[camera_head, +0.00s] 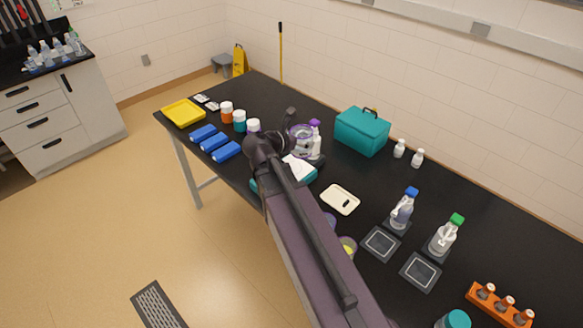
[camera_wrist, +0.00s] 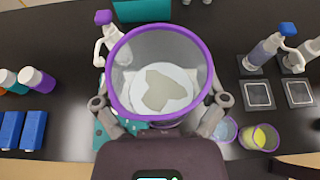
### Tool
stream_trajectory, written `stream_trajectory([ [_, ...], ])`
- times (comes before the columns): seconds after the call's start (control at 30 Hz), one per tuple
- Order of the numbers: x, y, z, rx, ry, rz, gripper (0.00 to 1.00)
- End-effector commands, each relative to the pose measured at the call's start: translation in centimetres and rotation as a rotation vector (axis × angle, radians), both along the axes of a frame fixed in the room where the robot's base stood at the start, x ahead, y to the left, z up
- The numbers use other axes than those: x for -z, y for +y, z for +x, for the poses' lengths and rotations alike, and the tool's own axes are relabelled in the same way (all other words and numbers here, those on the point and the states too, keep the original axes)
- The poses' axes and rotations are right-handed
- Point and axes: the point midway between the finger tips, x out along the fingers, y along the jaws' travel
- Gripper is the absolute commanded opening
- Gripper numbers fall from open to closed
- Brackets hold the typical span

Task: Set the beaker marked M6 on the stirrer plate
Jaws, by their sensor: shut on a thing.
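My gripper (camera_wrist: 160,101) is shut on a clear beaker with a purple rim (camera_wrist: 158,29), one finger on each side of it. In the head view the held beaker (camera_head: 300,133) is above the black table, beyond the end of my arm. A pale disc with a grey patch shows inside or through it; I cannot tell which. No M6 mark is readable. Two dark square plates with light outlines (camera_head: 380,244) (camera_head: 420,271) lie in front of the dispenser bottles; I cannot tell whether either is the stirrer plate. Smaller cups, one yellow inside (camera_wrist: 260,138), stand at lower right in the wrist view.
A teal tissue box (camera_head: 262,186) is beside my gripper, and a purple-capped spray bottle (camera_wrist: 103,40) stands close to the beaker. A teal case (camera_head: 362,131) is behind. A cream tray (camera_head: 340,200), blue-capped bottle (camera_head: 402,208), green-capped bottle (camera_head: 444,236) and orange rack (camera_head: 499,307) stand rightward.

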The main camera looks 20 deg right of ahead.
Motion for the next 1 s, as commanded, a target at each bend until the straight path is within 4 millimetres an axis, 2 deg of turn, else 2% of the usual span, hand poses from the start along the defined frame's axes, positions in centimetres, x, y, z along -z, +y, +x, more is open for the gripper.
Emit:
stream_trajectory([
  [0.33, 0.1, 0.0, 0.0, 0.001, 0.0, 0.0, 0.38],
  [0.53, 0.9, 0.1, 0.1, 0.006, 0.0, 0.0, 0.38],
  [0.77, 3.2, 0.6, 0.5, 0.024, 0.002, 0.0, 0.38],
  [1.0, 6.4, 1.5, 0.9, 0.054, 0.001, 0.002, 0.38],
])
